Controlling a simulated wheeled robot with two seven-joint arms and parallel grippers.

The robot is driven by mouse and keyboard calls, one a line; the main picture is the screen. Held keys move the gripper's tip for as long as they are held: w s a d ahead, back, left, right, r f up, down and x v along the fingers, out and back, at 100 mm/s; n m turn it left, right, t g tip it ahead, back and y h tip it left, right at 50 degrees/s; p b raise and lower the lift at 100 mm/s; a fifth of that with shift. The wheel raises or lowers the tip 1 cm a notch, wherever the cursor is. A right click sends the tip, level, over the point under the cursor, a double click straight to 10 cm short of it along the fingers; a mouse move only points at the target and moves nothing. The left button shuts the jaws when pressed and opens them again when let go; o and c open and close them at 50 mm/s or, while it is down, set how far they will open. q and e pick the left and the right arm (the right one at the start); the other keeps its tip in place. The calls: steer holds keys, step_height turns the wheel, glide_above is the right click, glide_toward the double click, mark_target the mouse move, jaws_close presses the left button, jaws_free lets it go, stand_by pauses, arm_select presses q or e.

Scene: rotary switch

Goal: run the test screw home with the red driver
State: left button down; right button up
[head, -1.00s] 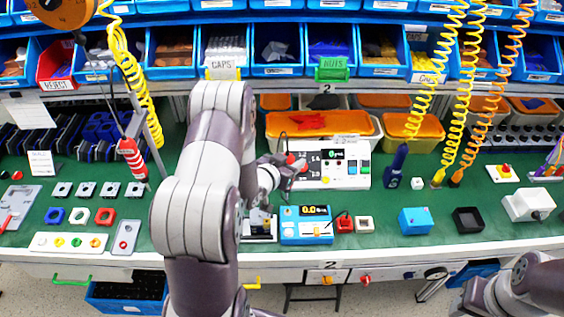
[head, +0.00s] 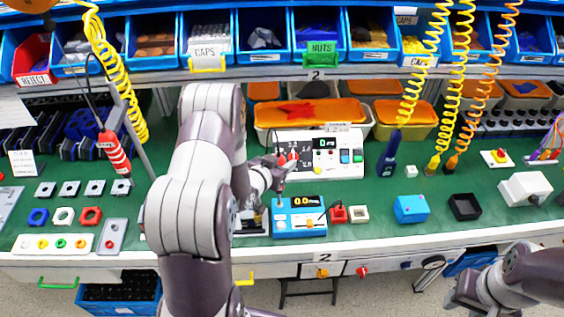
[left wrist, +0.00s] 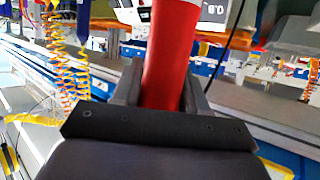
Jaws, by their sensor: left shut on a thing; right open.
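My left gripper (head: 280,170) is in front of the white test panel (head: 345,166). I cannot tell from the head view what this cylinder is; my arm and gripper partly hide the area. A blue tester with a lit display (head: 299,220) stands below and right of this gripper. The test screw cannot be made out. My right gripper (head: 466,297) is open at the lower right.
A red block (head: 338,213), a blue box (head: 411,209) and a black tray (head: 464,207) stand along the green bench. A blue driver (head: 389,155) and other coiled tools hang at the right. Bins line the back. Bare green bench lies between these items.

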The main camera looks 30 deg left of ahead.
arm_select(q)
steer(key=shift+f+b, duration=0.9)
steer(key=shift+f, duration=0.05)
stand_by(1.8)
step_height(320, 180, up, 5)
steer(key=p, duration=0.3)
steer(key=shift+f+p, duration=0.15)
steer(key=shift+p, duration=0.2)
